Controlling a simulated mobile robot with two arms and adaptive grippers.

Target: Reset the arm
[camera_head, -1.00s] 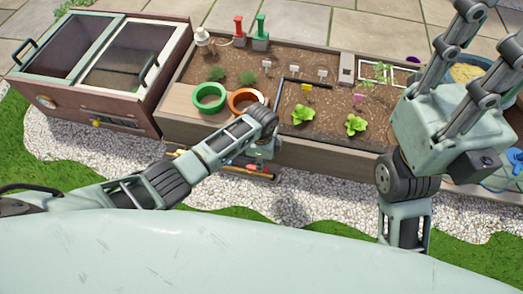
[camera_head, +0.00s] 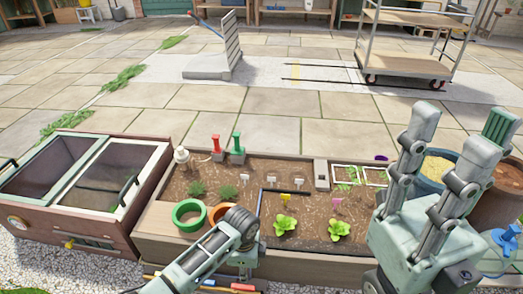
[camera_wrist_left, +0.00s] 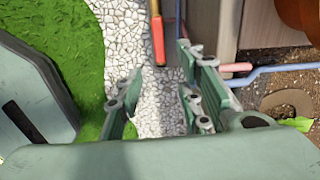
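My left gripper points down in front of the raised planter bed (camera_head: 300,250), beside the orange pot (camera_head: 211,221). In the head view the wrist and forearm hide most of it. In the left wrist view the two fingers of my left gripper (camera_wrist_left: 160,100) stand apart with nothing between them, above white gravel. My right gripper (camera_head: 460,145) is raised at the right, fingers pointing up and spread apart, with nothing seen between them. It stands in front of the right end of the bed and partly hides the blue tub (camera_head: 437,168).
A green pot (camera_head: 188,216) stands beside the orange one. A cold frame (camera_head: 75,190) adjoins the bed at left. Lettuces (camera_head: 285,224) and labels are in the soil. A red-handled tool (camera_wrist_left: 157,38) lies near the left fingers. Paving behind is mostly clear; a cart (camera_head: 410,45) stands there.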

